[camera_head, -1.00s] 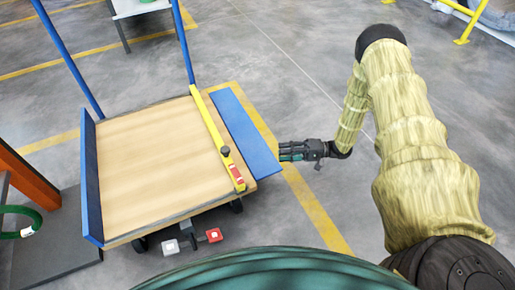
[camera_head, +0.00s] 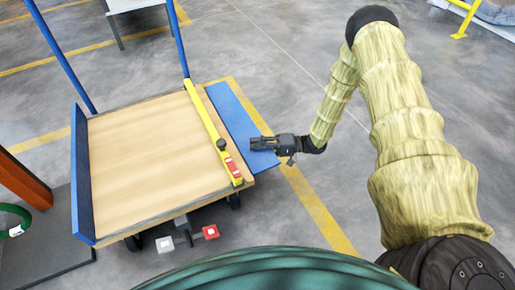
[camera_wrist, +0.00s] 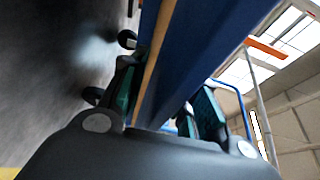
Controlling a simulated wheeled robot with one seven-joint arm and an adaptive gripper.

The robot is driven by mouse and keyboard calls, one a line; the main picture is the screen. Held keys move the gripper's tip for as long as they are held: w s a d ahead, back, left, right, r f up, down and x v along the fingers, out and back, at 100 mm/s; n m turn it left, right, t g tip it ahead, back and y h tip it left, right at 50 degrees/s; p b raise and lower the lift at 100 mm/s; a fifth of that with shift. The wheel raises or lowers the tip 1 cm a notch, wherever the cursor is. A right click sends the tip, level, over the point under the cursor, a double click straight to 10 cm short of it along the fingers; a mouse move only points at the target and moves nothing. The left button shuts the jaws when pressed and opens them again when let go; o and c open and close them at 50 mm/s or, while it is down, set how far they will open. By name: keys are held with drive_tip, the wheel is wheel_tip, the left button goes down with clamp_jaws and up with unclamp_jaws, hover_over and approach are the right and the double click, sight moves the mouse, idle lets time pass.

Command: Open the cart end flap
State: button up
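The cart (camera_head: 150,165) has a wooden deck and stands left of centre in the head view. Its blue end flap (camera_head: 232,115) lies folded outward along the right side, beyond a yellow bar (camera_head: 208,118) with a black knob and a red-and-white label. My gripper (camera_head: 256,143) is at the flap's near outer part and overlaps it in the head view. In the wrist view the fingers of my gripper (camera_wrist: 165,95) are apart, with a blue panel (camera_wrist: 205,45) and a wooden edge (camera_wrist: 152,62) running between them. Contact cannot be told.
A blue panel (camera_head: 80,175) stands upright at the cart's left end, and blue posts (camera_head: 62,55) rise at the back. A red pedal (camera_head: 210,232) and a white one (camera_head: 165,244) show below the cart. The floor behind my arm is clear.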

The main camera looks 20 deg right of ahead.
clamp_jaws()
drive_tip(key=shift+r, duration=0.1)
drive_tip(key=shift+a+r+p, duration=0.1)
drive_tip(key=shift+r+p, duration=0.2)
drive_tip(key=shift+p, duration=0.75)
drive_tip(key=h+p, duration=0.1)
drive_tip(key=p, duration=0.2)
drive_tip(key=shift+r+n+g, duration=0.3)
drive_tip(key=shift+h+p, duration=0.4)
drive_tip(key=shift+p, duration=0.25)
